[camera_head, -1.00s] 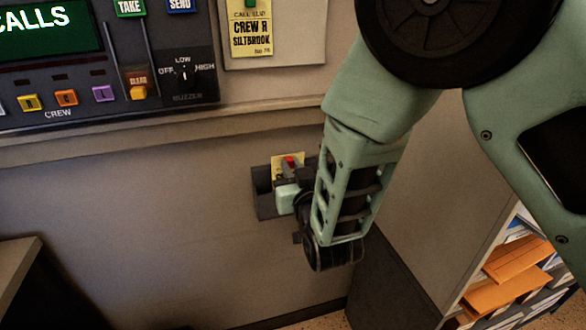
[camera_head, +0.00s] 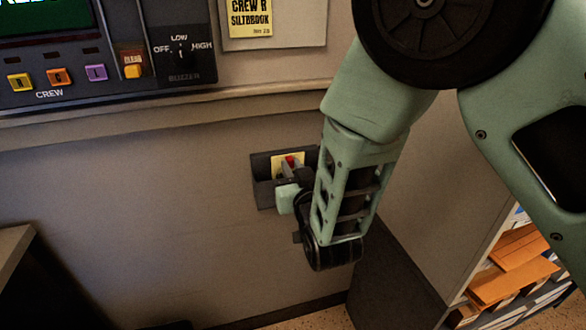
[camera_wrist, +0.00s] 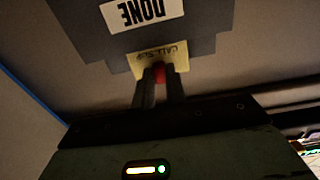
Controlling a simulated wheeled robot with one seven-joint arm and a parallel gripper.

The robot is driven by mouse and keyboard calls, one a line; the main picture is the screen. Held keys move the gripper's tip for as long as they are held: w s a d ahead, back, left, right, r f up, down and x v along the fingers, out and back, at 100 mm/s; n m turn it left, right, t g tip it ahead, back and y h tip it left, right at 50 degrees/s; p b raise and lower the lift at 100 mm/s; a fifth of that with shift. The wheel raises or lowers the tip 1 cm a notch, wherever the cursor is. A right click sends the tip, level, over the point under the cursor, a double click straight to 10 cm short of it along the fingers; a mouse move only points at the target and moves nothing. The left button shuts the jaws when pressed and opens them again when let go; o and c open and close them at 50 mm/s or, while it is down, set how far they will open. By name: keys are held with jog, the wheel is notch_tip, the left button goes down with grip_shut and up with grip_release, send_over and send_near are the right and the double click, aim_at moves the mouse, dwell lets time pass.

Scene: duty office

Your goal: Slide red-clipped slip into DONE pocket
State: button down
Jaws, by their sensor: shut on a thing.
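The yellow slip (camera_head: 279,165) has a red clip (camera_head: 291,160) on it. My gripper (camera_head: 290,172) is shut on the red clip at the mouth of the dark wall pocket (camera_head: 263,187). In the wrist view the pocket (camera_wrist: 88,38) carries a white DONE label (camera_wrist: 138,14), upside down in that picture. The slip (camera_wrist: 149,59) shows there between the pocket and my gripper (camera_wrist: 159,84), with the red clip (camera_wrist: 159,72) between the fingers. How deep the slip sits in the pocket is not clear; my gripper and arm hide part of the pocket.
A control panel (camera_head: 100,60) with coloured buttons is on the wall at upper left. Another yellow slip (camera_head: 250,17) is on a plate at the top. A shelf with orange folders (camera_head: 512,275) stands at lower right. The wall left of the pocket is clear.

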jog(key=c, duration=1.3)
grip_release()
jog(key=shift+c, duration=0.2)
jog(key=shift+s, duration=0.15)
jog(key=p+v, duration=0.7)
jog(key=v, duration=1)
jog(key=shift+s+r, duration=0.1)
